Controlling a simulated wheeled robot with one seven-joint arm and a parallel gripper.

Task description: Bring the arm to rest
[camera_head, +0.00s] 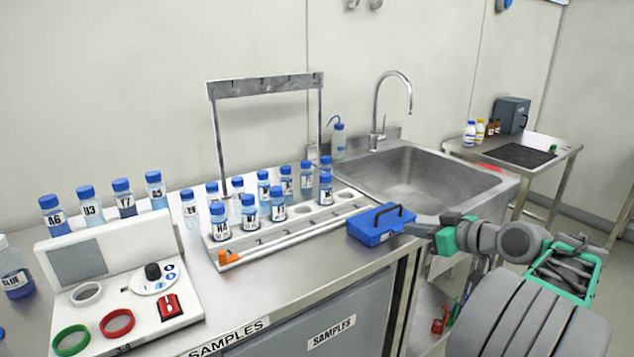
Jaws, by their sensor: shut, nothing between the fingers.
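My arm (520,241) reaches in from the lower right, with grey and green links. My gripper (416,229) is at the arm's far left end, shut and empty. It is at the counter's right front corner, right beside a blue box with a dark handle (372,236). I cannot tell whether the gripper touches the box or stands in front of it.
A rack (262,243) of several blue-capped vials stands left of the blue box. A control panel (140,319) with coloured rings is at the lower left. A sink (425,180) lies behind the arm. A side table (570,147) with bottles stands at the back right.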

